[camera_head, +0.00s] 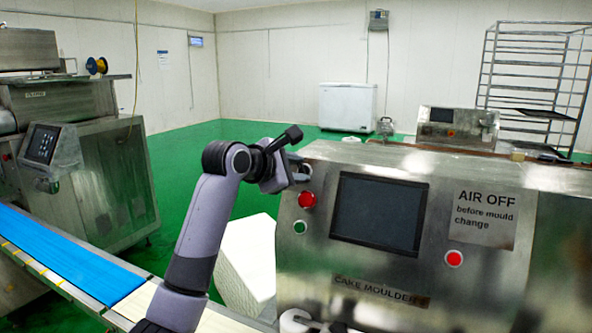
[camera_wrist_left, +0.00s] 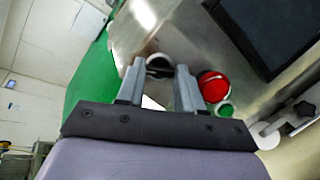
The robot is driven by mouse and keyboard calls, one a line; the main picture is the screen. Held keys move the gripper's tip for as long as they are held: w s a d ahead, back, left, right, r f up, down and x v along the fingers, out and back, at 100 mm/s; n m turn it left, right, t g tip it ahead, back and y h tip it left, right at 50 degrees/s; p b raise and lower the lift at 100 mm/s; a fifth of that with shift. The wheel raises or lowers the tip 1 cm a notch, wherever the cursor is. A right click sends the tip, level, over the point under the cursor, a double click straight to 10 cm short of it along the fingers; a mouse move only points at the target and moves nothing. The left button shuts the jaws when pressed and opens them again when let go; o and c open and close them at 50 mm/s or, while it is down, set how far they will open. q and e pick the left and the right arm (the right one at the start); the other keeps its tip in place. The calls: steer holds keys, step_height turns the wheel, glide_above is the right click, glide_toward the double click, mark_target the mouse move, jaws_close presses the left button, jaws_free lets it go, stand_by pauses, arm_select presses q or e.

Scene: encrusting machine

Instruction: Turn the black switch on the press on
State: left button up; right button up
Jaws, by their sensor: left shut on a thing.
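The press (camera_head: 312,262) is a steel machine labelled CAKE MOULDER, with a dark screen on its front. My left gripper (camera_head: 300,174) is at the upper left corner of the front panel, above a red button (camera_head: 306,199). In the left wrist view, the black switch (camera_wrist_left: 158,67) sits in a pale round collar between the tips of my left gripper (camera_wrist_left: 161,80). The gripper is shut on the switch. In the head view the gripper largely hides the switch, so its exact angle is hard to tell. My right gripper is not in view.
A blue conveyor belt (camera_head: 70,260) runs at the left. Green floor (camera_head: 190,170) is open behind my left arm.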

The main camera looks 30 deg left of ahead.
arm_select(q)
steer(key=m, duration=0.4)
steer(key=shift+r+g, duration=0.1)
steer(key=shift+g, duration=0.2)
steer(key=m, duration=0.3)
steer(key=shift+m+g, duration=0.3)
steer(key=shift+g, duration=0.1)
steer(key=m, duration=0.3)
steer(key=shift+r+g, duration=0.1)
steer(key=shift+g, duration=0.3)
steer(key=shift+w+m+g, duration=0.1)
steer(key=shift+m+g, duration=0.3)
steer(key=shift+m, duration=1.7)
steer(key=o, duration=1)
steer(key=shift+o, duration=0.2)
